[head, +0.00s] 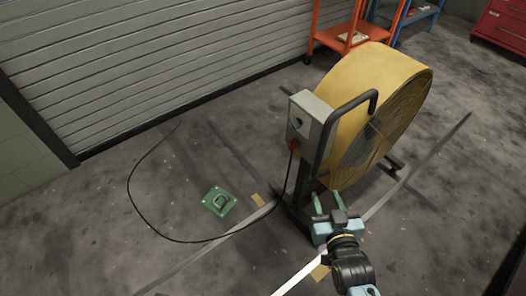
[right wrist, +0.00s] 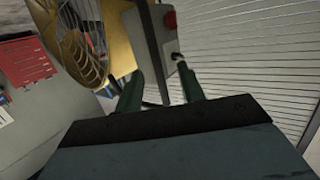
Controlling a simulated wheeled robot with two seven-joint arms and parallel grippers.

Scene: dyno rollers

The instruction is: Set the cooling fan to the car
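The cooling fan (head: 350,85) is a large yellow drum with a wire grille on its right side. A grey control box (head: 312,118) and a black tube handle (head: 330,140) are on its near side. My right gripper (head: 328,202) is low beside the fan's frame, its two green fingers apart. In the right wrist view the fan (right wrist: 121,35) is close ahead, and a black bar (right wrist: 154,50) of its frame shows between the spread fingers (right wrist: 160,92). I cannot tell whether the bar is truly between them or just beyond. My left gripper and a car are not in view.
A black cable (head: 130,195) loops from the box across the floor. A green floor plate (head: 219,201) lies left of the fan. A roller shutter (head: 130,70) closes the back left. Orange shelving (head: 345,45) and a red cabinet (head: 503,25) stand behind. Floor at left is mostly open.

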